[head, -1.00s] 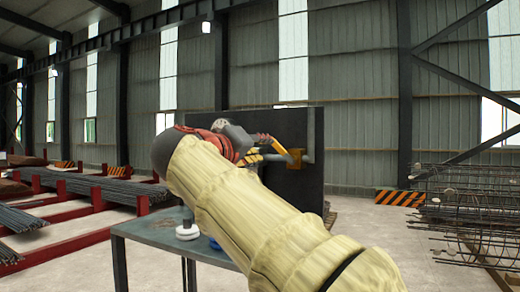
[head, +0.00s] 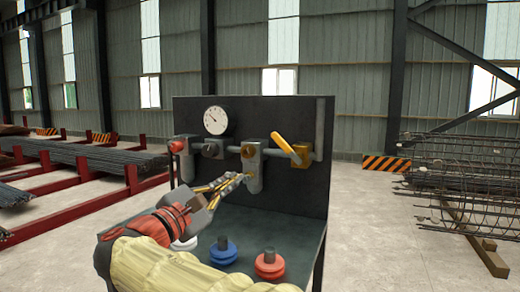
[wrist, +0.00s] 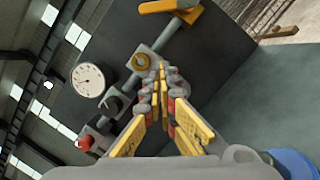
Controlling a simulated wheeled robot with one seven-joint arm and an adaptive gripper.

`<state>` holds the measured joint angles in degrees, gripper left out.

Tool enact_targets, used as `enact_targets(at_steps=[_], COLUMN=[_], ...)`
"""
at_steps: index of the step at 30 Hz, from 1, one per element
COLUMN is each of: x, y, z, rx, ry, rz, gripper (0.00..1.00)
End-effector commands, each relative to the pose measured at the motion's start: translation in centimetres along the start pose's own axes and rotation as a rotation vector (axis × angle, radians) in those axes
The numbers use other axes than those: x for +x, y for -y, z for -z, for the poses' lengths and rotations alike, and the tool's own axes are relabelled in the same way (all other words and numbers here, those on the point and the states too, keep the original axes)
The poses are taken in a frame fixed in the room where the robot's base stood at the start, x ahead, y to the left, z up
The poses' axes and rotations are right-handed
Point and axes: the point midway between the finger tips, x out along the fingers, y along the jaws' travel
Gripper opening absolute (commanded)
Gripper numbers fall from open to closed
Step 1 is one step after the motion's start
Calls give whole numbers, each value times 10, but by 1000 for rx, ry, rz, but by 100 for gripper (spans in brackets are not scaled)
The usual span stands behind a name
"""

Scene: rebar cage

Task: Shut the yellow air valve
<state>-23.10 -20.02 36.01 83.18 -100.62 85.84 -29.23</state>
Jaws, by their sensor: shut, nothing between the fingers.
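The yellow air valve has a yellow lever (head: 284,144) slanting up and to the left from its brass-coloured body (head: 301,156). The body sits on a grey pipe on the dark upright panel. The lever is tilted, neither along the pipe nor square to it. It also shows at the top of the wrist view (wrist: 165,6). My gripper (head: 238,177) is shut and empty, below and left of the lever and apart from it.
The panel (head: 295,200) also carries a round gauge (head: 215,120), a red knob (head: 177,147), a dark knob (head: 210,149) and a grey filter unit (head: 254,167). Blue (head: 223,250), red (head: 269,264) and white (head: 184,243) knobbed pieces stand on the bench below.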

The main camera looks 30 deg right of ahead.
Motion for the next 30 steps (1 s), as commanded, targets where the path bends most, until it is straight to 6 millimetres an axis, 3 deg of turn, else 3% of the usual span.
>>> enact_targets(at_steps=[5, 10, 24, 30], x=[2, 17, 106, 108], y=[0, 0, 1, -4], z=[-6, -7, -9, -38], rx=[-101, -109, -106, -102], ry=[17, 18, 18, 16], rz=[7, 9, 10, 6], gripper=[0, 0, 0, 0])
